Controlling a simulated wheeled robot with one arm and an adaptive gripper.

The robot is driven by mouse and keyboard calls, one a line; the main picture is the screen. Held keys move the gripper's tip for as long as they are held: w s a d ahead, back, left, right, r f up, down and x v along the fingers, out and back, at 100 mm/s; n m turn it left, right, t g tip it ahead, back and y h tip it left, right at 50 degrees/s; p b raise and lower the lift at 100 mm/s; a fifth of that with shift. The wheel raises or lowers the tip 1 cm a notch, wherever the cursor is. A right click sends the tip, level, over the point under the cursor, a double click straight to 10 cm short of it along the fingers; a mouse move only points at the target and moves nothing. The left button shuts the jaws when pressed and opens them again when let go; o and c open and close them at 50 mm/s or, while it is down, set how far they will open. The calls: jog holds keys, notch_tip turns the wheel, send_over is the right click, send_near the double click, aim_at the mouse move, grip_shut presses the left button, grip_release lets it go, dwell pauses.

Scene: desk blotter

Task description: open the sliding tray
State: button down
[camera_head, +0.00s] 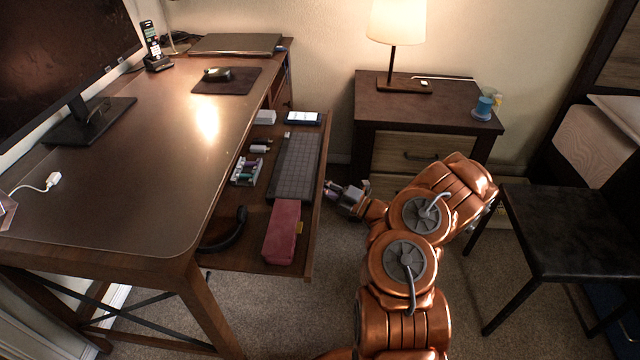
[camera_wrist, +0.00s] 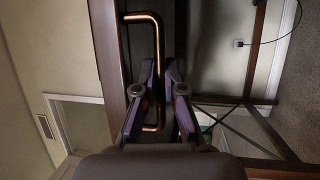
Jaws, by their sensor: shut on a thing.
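The sliding tray (camera_head: 312,215) is a dark wood shelf under the desk top. It stands pulled out to the right of the desk, with its contents showing. Its bronze bar handle (camera_wrist: 141,17) shows in the wrist view, fixed to the tray's front panel (camera_wrist: 108,50). My gripper (camera_head: 332,189) is at the tray's front edge, right of the keyboard. In the wrist view my gripper (camera_wrist: 161,75) has its two fingers on either side of the handle bar, shut on it. The handle is hidden in the head view.
A nightstand (camera_head: 440,112) with a lamp stands behind my arm. A black chair (camera_head: 570,230) stands at right. Carpet lies before the tray.

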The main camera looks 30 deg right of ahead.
jog(key=shift+d, duration=0.1)
jog(key=c, duration=1.5)
grip_release()
jog(key=shift+c, duration=0.2)
jog(key=v, duration=1.2)
